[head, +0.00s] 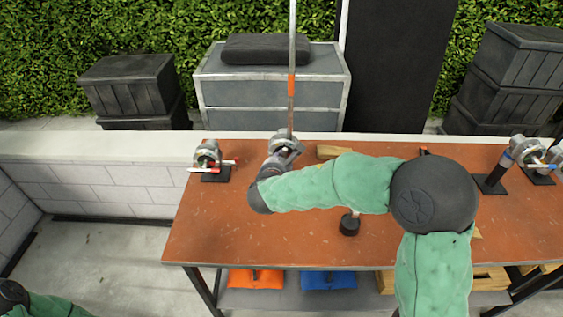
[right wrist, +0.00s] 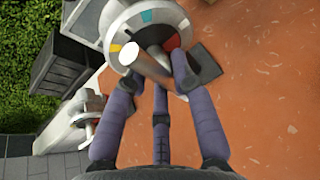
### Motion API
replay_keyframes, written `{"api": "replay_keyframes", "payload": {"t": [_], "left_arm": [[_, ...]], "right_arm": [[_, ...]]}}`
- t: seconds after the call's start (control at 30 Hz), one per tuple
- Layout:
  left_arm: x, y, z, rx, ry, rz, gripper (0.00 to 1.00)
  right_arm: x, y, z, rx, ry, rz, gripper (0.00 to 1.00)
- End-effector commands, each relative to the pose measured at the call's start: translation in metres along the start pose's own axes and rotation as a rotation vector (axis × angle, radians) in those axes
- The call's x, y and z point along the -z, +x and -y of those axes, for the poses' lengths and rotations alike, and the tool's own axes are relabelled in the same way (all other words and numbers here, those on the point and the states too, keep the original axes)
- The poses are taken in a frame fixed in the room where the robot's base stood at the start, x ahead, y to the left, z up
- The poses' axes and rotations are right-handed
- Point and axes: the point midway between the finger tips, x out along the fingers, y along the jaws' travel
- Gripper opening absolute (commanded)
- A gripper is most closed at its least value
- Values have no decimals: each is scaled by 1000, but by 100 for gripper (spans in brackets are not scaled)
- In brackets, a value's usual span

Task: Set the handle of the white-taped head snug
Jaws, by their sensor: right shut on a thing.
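A round grip head (head: 286,143) stands near the back edge of the table, beside a tall upright rod. It fills the top of the right wrist view as a grey disc (right wrist: 150,30) with white, yellow, teal and red marks on its face. My right gripper (head: 275,163) is at this head. White tape cannot be told for sure from the coloured marks.
Another head (head: 207,154) with a red-tipped handle stands on a black base at the left. More heads (head: 524,149) stand at the right. A small black-based item (head: 349,224) is near the front. The rust-coloured table (head: 225,225) is clear front left.

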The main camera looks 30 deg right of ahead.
Motion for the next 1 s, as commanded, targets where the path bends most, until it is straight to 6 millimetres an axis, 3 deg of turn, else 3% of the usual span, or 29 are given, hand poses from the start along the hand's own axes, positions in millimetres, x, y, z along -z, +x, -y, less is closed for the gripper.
{"api": "replay_keyframes", "payload": {"t": [0.3,0.33,0.4,0.77,1.0], "left_arm": [[0,0,0,0,0,0,40],[0,0,0,0,0,0,40],[0,0,0,0,0,0,40],[0,0,0,0,0,0,40],[0,0,0,0,0,0,40]], "right_arm": [[-2,0,2,7,4,3,0],[-2,0,2,7,4,3,28],[-2,0,2,6,4,3,48],[0,-1,1,2,1,0,49],[-1,-28,0,-2,1,2,49]]}}
